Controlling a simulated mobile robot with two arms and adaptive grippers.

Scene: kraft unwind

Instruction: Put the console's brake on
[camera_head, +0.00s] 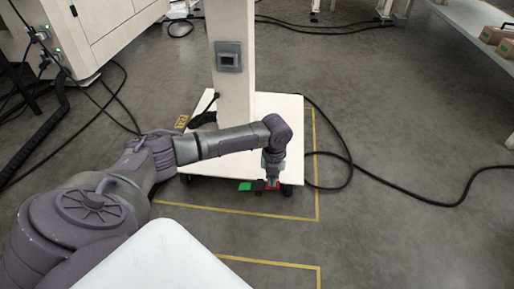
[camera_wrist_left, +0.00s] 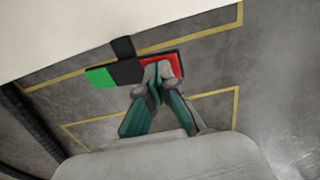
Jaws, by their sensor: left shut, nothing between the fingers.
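The console's white base (camera_head: 207,167) stands on small dark wheels inside a yellow floor outline, with a pale column (camera_head: 236,75) rising from it. At its front edge is a brake pedal with a green end (camera_head: 245,186) on the left and a red end on the right. In the left wrist view the pedal shows its green end (camera_wrist_left: 101,78), dark middle (camera_wrist_left: 127,72) and red end (camera_wrist_left: 174,62). My left gripper (camera_wrist_left: 158,73) is shut and empty, its fingertips at the red end, seemingly touching it; it partly hides the red. My right gripper is not in view.
Black cables (camera_head: 395,197) lie on the floor to the right and left of the base. A white cabinet (camera_head: 95,35) stands at the upper left. A shelf with boxes (camera_head: 497,35) is at the upper right. The floor in front is open.

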